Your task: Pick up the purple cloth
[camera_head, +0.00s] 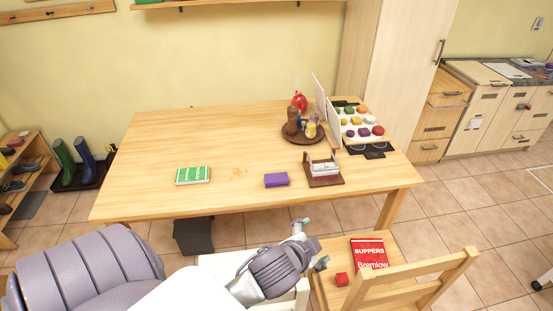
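The purple cloth (276,180) lies folded in a flat block on the wooden table (235,135), close to the table's front edge. My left gripper (312,244) is in front of the table, nearer to me than the cloth and a little to its right. It points to the right over the chair side, with its two fingers spread apart and nothing between them. It is clear of the cloth. My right gripper is not in view.
A green-and-white packet (193,175) lies left of the cloth. A napkin holder (322,170) stands to its right, with a round tray (288,137) of bottles behind.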

